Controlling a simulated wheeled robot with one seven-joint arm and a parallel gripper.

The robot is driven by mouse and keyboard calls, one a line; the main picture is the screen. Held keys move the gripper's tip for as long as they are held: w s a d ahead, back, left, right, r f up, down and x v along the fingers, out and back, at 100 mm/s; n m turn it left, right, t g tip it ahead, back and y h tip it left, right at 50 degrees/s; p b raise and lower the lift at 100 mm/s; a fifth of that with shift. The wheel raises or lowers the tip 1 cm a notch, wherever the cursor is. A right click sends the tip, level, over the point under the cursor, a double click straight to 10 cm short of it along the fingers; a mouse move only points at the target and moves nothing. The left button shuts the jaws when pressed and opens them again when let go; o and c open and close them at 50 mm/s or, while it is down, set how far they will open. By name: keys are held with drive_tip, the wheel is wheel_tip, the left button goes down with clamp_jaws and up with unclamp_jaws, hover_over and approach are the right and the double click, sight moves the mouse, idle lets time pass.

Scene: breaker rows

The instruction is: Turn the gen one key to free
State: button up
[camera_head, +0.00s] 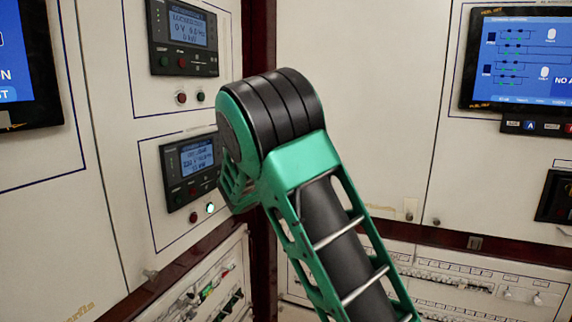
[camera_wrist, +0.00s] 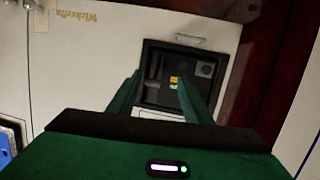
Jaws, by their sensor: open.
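I cannot make out the gen one key or its label in either view. In the wrist view, a dark square panel (camera_wrist: 153,72) is set in a pale cabinet door, with a small yellow patch (camera_wrist: 173,79) and a dark round shape on it. I cannot tell whether a key is there. My gripper (camera_wrist: 160,83) is open and empty, its two green fingers apart in front of this panel. The fingers cover part of the panel. In the head view my green and black arm hides the gripper.
Two controllers with lit screens (camera_head: 188,38) (camera_head: 187,168) are on the left cabinet, with small buttons below each. A large screen (camera_head: 520,58) is on the right cabinet. Breaker rows (camera_head: 455,282) run below. A dark red post (camera_head: 262,38) stands in the corner.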

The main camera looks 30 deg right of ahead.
drive_tip(key=w+a+r+n+t+h, duration=0.1)
drive_tip(key=w+a+r+t, duration=0.25)
drive_tip(key=w+a, duration=0.3)
drive_tip(key=x, duration=1)
drive_tip(key=shift+d+r, duration=0.2)
drive_tip(key=shift+r, duration=0.15)
drive_tip(key=shift+s, duration=0.15)
drive_tip(key=c, duration=1.1)
drive_tip(key=shift+o, duration=0.2)
